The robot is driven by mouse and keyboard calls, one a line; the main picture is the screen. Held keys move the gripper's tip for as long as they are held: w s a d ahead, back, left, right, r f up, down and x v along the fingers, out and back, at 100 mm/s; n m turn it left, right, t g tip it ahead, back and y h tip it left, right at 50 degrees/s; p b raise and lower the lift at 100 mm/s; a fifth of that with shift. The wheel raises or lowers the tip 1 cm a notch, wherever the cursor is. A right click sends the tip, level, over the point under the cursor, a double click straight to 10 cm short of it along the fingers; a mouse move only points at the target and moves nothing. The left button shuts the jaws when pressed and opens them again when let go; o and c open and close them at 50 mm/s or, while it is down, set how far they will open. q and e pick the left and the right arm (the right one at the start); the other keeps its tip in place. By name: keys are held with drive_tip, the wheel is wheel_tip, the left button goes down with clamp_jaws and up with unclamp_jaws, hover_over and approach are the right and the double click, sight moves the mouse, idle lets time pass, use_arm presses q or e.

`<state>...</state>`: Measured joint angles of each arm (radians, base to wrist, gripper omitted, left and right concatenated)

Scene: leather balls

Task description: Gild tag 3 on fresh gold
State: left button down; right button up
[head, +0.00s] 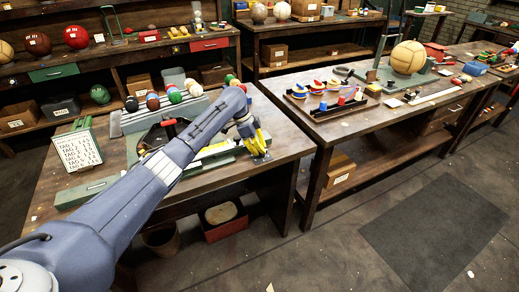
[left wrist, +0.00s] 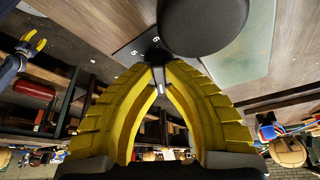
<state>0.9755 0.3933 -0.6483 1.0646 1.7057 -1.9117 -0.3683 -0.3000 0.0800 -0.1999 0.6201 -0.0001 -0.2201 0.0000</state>
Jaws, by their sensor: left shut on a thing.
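My left gripper (head: 258,146) has yellow fingers and is at the right end of the near-left workbench. In the left wrist view its fingertips (left wrist: 160,72) meet on a small narrow piece (left wrist: 161,88), dark with a pale part; I cannot tell what it is. Just beyond lies a dark plate (left wrist: 140,46) marked 5 and 6, and a black round thing (left wrist: 203,22). My right gripper (left wrist: 32,42) shows small at the left of that view, its yellow fingers apart. A card (head: 78,148) lists tags with numbers. I cannot make out tag 3 or the gold.
The near-left bench (head: 290,142) also holds a green box (head: 85,193) and several coloured balls at its back. The right bench has a tray (head: 318,108) of coloured tools and a tan ball (head: 408,58). A dark mat (head: 435,228) lies on clear floor.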

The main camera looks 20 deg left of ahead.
idle(0.4)
use_arm(q)
drive_tip(key=c, duration=1.5)
unclamp_jaws()
drive_tip(key=shift+o, duration=0.2)
